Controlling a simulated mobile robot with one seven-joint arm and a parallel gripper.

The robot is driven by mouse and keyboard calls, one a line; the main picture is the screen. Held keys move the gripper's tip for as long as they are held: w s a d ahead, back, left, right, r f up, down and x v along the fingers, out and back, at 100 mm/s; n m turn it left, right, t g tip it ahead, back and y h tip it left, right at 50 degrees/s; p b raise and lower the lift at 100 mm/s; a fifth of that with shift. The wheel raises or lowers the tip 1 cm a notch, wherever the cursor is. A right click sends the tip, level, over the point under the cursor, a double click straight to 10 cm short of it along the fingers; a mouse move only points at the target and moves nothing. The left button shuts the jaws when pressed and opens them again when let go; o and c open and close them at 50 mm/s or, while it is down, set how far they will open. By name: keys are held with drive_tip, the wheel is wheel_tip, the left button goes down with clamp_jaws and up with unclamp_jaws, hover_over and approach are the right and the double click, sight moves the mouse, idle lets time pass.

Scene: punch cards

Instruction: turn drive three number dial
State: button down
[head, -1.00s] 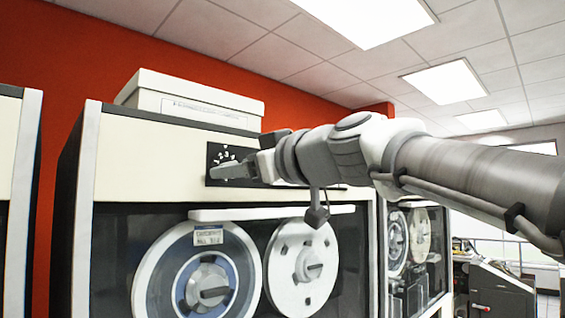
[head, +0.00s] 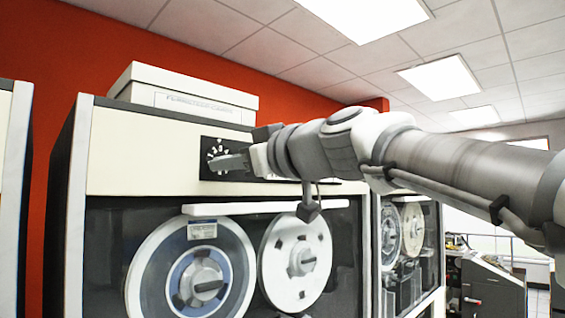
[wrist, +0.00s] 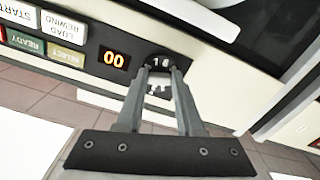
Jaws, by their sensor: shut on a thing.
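The number dial (wrist: 160,62) is a dark round knob with white digits at its rim. It sits on a black panel (head: 221,147) in the cream header of the tape drive cabinet (head: 135,150). My gripper (head: 216,163) reaches in from the right in the head view, its fingertips at the dial. In the wrist view, my gripper (wrist: 162,75) has one finger on each side of the dial's middle and is shut on it. The fingers hide part of the dial's face and some digits.
Below are two tape reels (head: 297,258) behind glass. A white box (head: 183,95) lies on top of the cabinet. More cabinets stand on both sides.

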drive_tip(key=m, duration=2.1)
drive_tip(key=shift+s+a+r, duration=0.2)
drive_tip(key=shift+s+r, duration=0.05)
drive_tip(key=shift+p, duration=0.3)
drive_tip(key=c, duration=0.5)
unclamp_jaws()
drive_tip(key=shift+c, duration=0.2)
drive_tip(key=shift+d, duration=0.1)
